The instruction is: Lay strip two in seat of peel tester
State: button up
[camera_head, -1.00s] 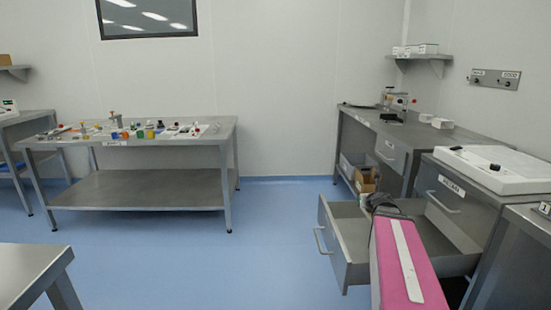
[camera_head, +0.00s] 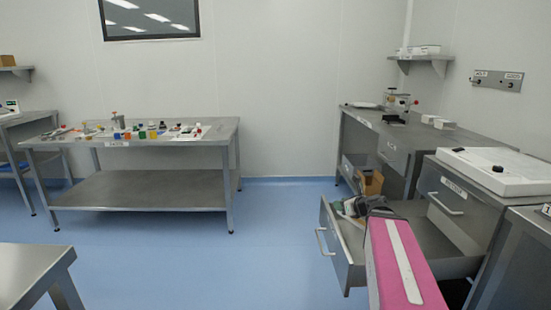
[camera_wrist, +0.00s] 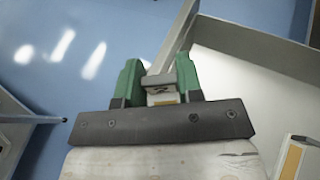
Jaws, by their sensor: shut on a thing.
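My gripper (camera_head: 355,207) is over the open drawer (camera_head: 343,262) at the right of the head view. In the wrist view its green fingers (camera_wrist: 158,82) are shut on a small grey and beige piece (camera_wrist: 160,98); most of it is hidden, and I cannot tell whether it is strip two. A pale piece with a yellow band (camera_wrist: 297,160) shows at the lower right of the wrist view. A small apparatus (camera_head: 398,103) stands on the back right bench; I cannot tell whether it is the peel tester.
The drawer juts from a steel cabinet (camera_head: 455,210) with a white panel device (camera_head: 490,170) on top. A cardboard box (camera_head: 370,183) is beyond the drawer. A table (camera_head: 140,143) at the back left holds several small items. The blue floor (camera_head: 275,240) between is clear.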

jog(key=s+a+r+n+g+y, duration=0.1)
jog(key=s+a+n+g+y, duration=0.2)
jog(key=a, duration=0.4)
jog(key=shift+s+a+n+g+y, duration=0.25)
jog(key=shift+s+n+g+y, duration=0.2)
jog(key=shift+s+n, duration=0.45)
